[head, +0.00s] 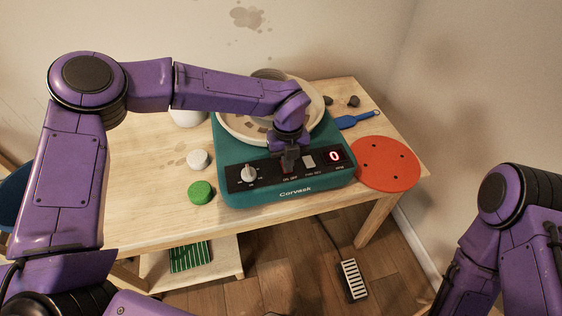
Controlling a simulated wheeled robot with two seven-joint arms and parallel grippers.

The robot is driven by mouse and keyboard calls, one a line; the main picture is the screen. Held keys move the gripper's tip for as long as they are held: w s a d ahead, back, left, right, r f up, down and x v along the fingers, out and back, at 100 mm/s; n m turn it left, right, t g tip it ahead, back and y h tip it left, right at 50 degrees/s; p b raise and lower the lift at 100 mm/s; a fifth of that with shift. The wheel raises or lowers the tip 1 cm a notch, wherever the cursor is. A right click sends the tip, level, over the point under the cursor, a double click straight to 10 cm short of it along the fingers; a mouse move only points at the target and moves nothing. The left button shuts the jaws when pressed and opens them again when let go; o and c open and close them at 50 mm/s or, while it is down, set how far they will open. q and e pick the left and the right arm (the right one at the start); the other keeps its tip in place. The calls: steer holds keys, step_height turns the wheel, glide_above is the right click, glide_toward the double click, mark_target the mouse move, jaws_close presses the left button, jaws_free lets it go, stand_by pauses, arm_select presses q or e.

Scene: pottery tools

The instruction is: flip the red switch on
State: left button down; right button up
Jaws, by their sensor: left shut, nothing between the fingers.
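A teal pottery wheel (262,190) stands on the wooden table, with a dark control panel on its front. My left gripper (289,165) is shut and empty, pointing down at the panel above the "ON OFF" label. The red switch (290,170) is mostly hidden under its fingertips. I cannot tell whether they touch it or which way it is tipped. My right arm is at the lower right; its gripper is out of view.
A red-orange disc (388,164) lies right of the wheel, near a blue-handled tool (352,120). A green lid (201,192) and a white one (198,159) sit left on the table (150,200). A foot pedal (354,280) is on the floor.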

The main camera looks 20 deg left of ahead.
arm_select(q)
steer(key=shift+a+f, duration=0.1)
steer(key=shift+f, duration=0.05)
steer(key=shift+w+a+p, duration=0.15)
steer(key=shift+w+p, duration=0.2)
steer(key=shift+w, duration=0.05)
steer(key=shift+w+a, duration=0.2)
steer(key=shift+w, duration=0.15)
step_height(320, 180, up, 6)
steer(key=p, duration=0.4)
steer(key=shift+w+f, duration=0.15)
steer(key=shift+f, duration=0.05)
steer(key=shift+a+r+b, duration=0.1)
steer(key=shift+r+b, duration=0.3)
steer(key=shift+b, duration=0.35)
step_height(320, 180, up, 8)
steer(key=b, duration=0.1)
steer(key=shift+w, duration=0.15)
steer(key=shift+f, duration=0.1)
